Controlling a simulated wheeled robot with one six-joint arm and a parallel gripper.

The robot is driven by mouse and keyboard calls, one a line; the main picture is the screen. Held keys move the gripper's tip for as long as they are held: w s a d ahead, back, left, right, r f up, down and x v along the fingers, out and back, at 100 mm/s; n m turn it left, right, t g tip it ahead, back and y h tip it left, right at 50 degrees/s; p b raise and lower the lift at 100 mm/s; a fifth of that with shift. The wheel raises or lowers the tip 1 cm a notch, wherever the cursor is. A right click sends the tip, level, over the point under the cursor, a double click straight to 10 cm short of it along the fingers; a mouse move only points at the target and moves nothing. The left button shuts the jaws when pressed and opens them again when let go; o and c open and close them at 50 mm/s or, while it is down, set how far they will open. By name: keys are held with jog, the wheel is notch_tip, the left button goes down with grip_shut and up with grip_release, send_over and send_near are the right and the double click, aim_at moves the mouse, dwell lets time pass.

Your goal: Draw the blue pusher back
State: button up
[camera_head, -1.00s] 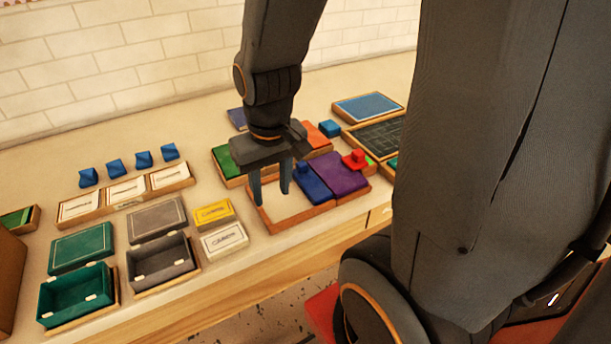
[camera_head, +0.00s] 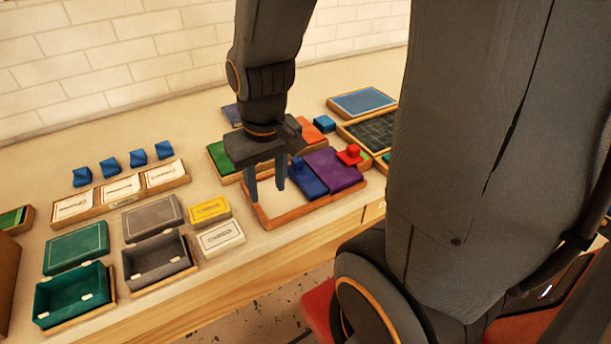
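The blue pusher (camera_head: 310,180) is a flat blue block with a small blue knob (camera_head: 297,162) on its far left part. It sits in a wooden-framed tray (camera_head: 289,217), against a purple block (camera_head: 335,171) on its right. The tray's left part is empty and pale. My gripper (camera_head: 267,191) points down over this empty part, just left of the blue pusher. Its two fingers are apart with nothing seen between them. The right finger looks close to the blue pusher; I cannot tell whether they touch.
A red knobbed piece (camera_head: 350,154) stands right of the purple block. A green block (camera_head: 220,157) and an orange block (camera_head: 310,131) lie behind. Yellow (camera_head: 209,210) and white (camera_head: 220,237) boxes, then open grey (camera_head: 155,262) and teal (camera_head: 73,295) boxes, stand left.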

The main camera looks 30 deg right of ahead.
notch_tip(320, 180, up, 3)
jog(key=g+b, duration=0.1)
jog(key=b, duration=0.2)
send_over(297, 159)
jog(key=shift+a+r, duration=0.15)
jog(key=shift+d, duration=0.2)
jog(key=shift+f+p, duration=0.55)
jog(key=shift+f, duration=3.2)
grip_shut()
